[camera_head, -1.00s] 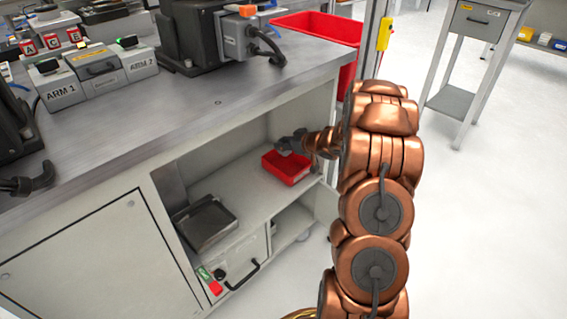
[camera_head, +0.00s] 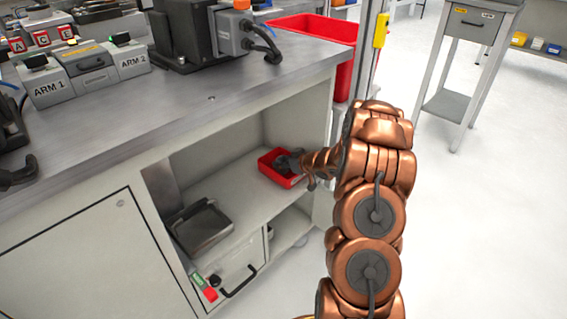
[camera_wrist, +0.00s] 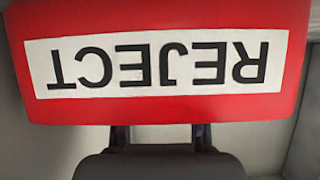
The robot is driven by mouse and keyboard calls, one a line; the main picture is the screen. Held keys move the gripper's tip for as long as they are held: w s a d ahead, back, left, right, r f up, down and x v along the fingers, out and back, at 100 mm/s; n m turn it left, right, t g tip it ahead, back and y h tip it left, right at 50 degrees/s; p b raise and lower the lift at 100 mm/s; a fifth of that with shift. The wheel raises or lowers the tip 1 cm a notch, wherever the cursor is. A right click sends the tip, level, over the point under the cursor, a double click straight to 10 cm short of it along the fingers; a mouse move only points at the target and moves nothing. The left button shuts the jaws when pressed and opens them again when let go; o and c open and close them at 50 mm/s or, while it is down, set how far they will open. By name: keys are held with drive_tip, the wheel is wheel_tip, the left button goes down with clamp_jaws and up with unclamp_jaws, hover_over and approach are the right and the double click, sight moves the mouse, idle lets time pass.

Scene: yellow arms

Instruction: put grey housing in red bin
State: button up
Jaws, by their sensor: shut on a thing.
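The small red bin (camera_head: 266,170) stands on the open shelf under the bench. In the wrist view a red face of the bin (camera_wrist: 160,16) with a white REJECT label, upside down, fills the upper part. My gripper (camera_head: 284,162) reaches in from the right and is low at the bin, its grey end within the bin's outline. In the wrist view its two dark fingers (camera_wrist: 160,136) stand apart at the bottom, by the red face's lower edge. It is shut on the grey housing, whose outline I cannot separate from the grey gripper.
A dark metal tray (camera_head: 202,226) lies on the shelf to the left. A larger red bin (camera_head: 345,80) stands behind the bench.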

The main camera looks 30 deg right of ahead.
drive_tip(key=o, duration=1)
drive_tip(key=shift+f, duration=0.1)
drive_tip(key=shift+o, duration=0.2)
drive_tip(key=shift+s+r, duration=0.1)
drive_tip(key=shift+r, duration=0.2)
drive_tip(key=s+a+r+m+g+h+p, duration=0.25)
drive_tip(key=s+r+g+h, duration=0.4)
drive_tip(key=s+r, duration=0.8)
drive_tip(key=s+a+r+g+y, duration=0.1)
drive_tip(key=s+a+g, duration=0.2)
drive_tip(key=s+a, duration=0.5)
drive_tip(key=s+a+r+g+y, duration=0.1)
drive_tip(key=s+a+g, duration=0.2)
drive_tip(key=s+a, duration=0.6)
drive_tip(key=s+a+r+g+y, duration=0.2)
drive_tip(key=s+a, duration=0.7)
drive_tip(key=s, duration=0.9)
drive_tip(key=shift+g+p, duration=0.45)
drive_tip(key=shift+g, duration=0.1)
